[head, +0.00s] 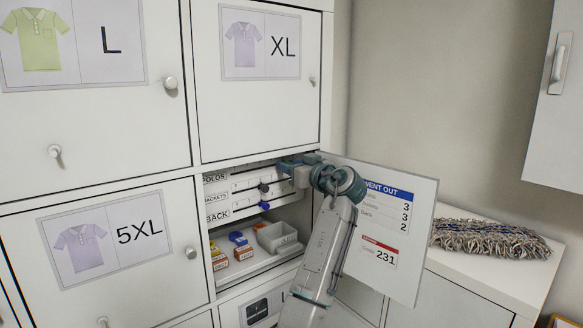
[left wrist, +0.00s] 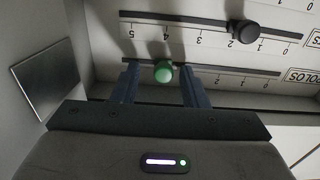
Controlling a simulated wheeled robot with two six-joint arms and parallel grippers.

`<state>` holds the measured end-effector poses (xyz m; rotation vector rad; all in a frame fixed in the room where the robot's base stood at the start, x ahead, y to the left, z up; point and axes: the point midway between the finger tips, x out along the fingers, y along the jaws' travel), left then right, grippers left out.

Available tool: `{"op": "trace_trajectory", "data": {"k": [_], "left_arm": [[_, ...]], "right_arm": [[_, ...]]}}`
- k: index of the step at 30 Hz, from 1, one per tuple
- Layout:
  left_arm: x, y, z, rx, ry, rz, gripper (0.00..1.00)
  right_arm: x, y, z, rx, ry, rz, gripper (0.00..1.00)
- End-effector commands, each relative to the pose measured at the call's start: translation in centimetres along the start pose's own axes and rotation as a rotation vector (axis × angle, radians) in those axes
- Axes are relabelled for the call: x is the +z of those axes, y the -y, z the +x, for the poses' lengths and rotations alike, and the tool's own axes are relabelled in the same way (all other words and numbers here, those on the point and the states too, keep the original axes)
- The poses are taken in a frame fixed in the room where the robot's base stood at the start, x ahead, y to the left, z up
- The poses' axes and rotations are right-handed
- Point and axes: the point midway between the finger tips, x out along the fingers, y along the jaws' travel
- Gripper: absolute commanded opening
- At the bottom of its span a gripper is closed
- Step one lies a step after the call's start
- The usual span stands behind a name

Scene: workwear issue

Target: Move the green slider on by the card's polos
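The green slider (left wrist: 163,72) is a round knob on the lower rail in the left wrist view, the rail labelled POLOS (left wrist: 305,75). My left gripper (left wrist: 160,86) is open, one finger on each side of the knob, with gaps visible. The numbers 2, 1 and 0 show to the right of it; its exact mark is hidden. In the head view my left gripper (head: 300,172) covers the knob at the POLOS rail's right end. The card (head: 400,225) on the open door reads 3, 3, 2 from top to bottom; its upper labels are partly covered. My right gripper is not in view.
A black slider (left wrist: 243,32) sits on the neighbouring rail, near 2. A blue slider (head: 264,205) is on the BACK rail. Below are small coloured boxes (head: 243,253) and a grey bin (head: 278,238). The open door (head: 425,200) stands right of my arm.

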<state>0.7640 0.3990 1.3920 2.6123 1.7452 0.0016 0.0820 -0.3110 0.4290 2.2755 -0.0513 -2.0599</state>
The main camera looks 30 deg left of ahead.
Motion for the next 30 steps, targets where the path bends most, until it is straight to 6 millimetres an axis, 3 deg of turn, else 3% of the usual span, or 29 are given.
{"op": "trace_trajectory", "data": {"k": [8,21,30], "left_arm": [[0.2,-0.1,-0.5,0.001,0.001,-0.001,0.40],[0.5,-0.1,-8.4,0.003,0.002,-0.003,0.40],[0.1,0.0,-10.8,0.000,0.000,0.000,0.40]], "right_arm": [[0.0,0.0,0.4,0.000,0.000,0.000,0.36],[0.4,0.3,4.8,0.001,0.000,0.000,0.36],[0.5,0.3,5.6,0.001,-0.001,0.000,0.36]]}}
